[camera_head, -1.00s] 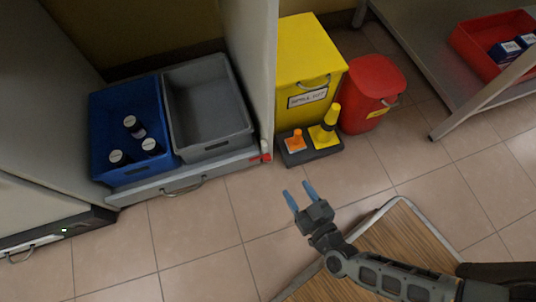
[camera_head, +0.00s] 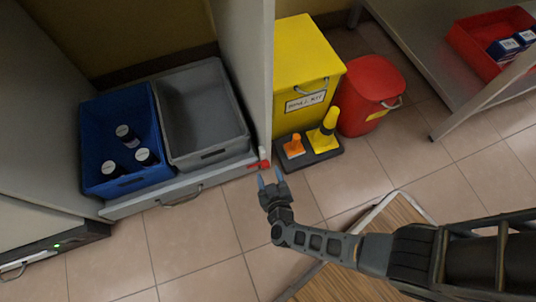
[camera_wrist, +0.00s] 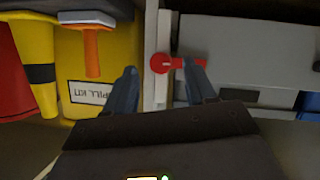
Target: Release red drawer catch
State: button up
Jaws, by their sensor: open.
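The red drawer catch (camera_head: 259,165) sits at the right front corner of the low drawer (camera_head: 180,184), beside the cabinet's side panel. In the wrist view the red catch (camera_wrist: 166,63) has a round head with a short arm reaching right, and it lies between and beyond my fingertips. My gripper (camera_head: 270,180) is open and empty, with its blue fingers pointing at the catch from just in front. In the wrist view my gripper (camera_wrist: 162,78) has the right finger overlapping the end of the catch's arm. I cannot tell whether it touches.
The drawer holds a blue bin (camera_head: 88,150) with several dark bottles and an empty grey bin (camera_head: 163,105).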

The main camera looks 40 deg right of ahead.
jog(key=shift+b+x, duration=0.35)
jog(key=shift+x, duration=0.7)
grip_shut()
